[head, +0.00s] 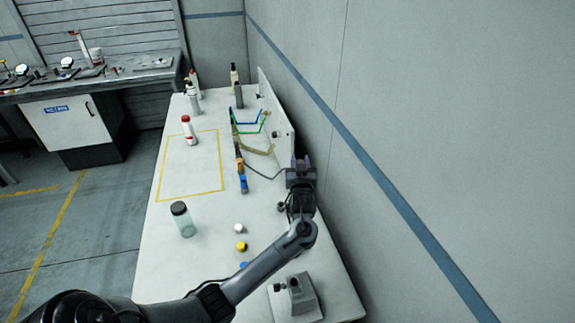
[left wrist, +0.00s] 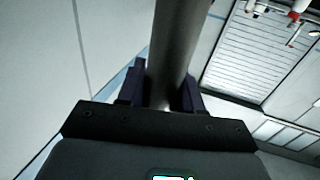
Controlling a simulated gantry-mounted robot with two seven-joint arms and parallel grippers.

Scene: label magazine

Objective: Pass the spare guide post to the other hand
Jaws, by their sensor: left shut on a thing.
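My left gripper (head: 301,164) is raised over the right edge of the white table, close to the wall, with its dark purple fingers pointing away from me. In the left wrist view, the left gripper (left wrist: 163,90) is shut on a grey cylindrical post, the guide post (left wrist: 174,40). The post stands out between the fingers and runs past the top of that view, so its far end is hidden. In the head view I cannot make out the post at the gripper. My right gripper is in neither view.
The white table (head: 205,262) carries a dark-lidded jar (head: 183,220), a red-capped white bottle (head: 189,131), small caps (head: 241,246) and a grey block fixture (head: 297,297). Coloured wire guides (head: 248,126) stand near an upright panel (head: 276,115). The yellow-outlined area (head: 185,175) is mostly clear.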

